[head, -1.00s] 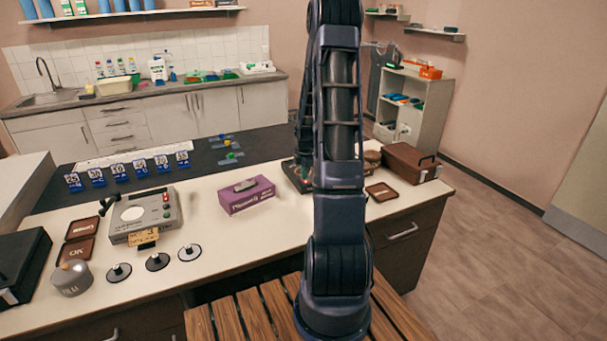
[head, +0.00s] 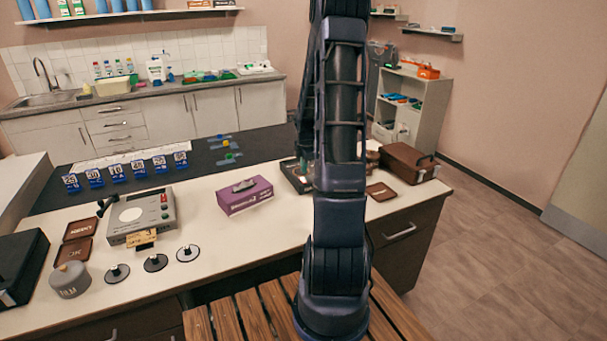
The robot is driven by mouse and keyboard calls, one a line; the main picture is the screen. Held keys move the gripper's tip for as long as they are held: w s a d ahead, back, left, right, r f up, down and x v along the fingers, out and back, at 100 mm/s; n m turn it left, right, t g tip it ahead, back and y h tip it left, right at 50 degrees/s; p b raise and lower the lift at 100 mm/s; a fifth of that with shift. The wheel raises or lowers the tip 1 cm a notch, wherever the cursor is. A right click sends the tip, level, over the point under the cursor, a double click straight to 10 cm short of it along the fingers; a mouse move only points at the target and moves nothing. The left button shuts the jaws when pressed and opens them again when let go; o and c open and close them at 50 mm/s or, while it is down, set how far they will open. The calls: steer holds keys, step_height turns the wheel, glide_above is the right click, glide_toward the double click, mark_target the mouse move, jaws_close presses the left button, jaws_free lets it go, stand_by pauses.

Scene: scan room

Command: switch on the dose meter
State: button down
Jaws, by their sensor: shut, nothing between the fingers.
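No label reading dose meter is legible. A grey boxy device (head: 142,218) with a white round plate and small red and green spots on its right side stands on the bench at left. A dark box-like unit (head: 291,178) sits on the bench behind my arm, mostly hidden, so I cannot tell what it is. My arm rises through the middle of the head view, and a further part of it comes down behind toward that dark unit. My gripper is hidden, so its contact with anything does not show.
A purple box (head: 244,196), a brown case (head: 408,162) and a brown flat tray (head: 381,192) are on the bench. Several blue number markers (head: 116,173) stand at the back. A grey weight-like cylinder (head: 70,280) and black discs (head: 155,263) lie in front. Floor at right is clear.

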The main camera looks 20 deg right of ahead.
mark_target(301, 178)
step_height(301, 178, up, 10)
steer(key=s, duration=0.1)
steer(key=shift+s+f, duration=0.15)
steer(key=shift+s, duration=0.05)
steer(key=shift+w, duration=0.1)
steer(key=shift+w, duration=0.6)
steer(key=f, duration=0.4)
steer(key=w+f, duration=0.1)
steer(key=f, duration=0.4)
steer(key=w+f, duration=0.1)
steer(key=f, duration=0.3)
steer(key=shift+f, duration=0.4)
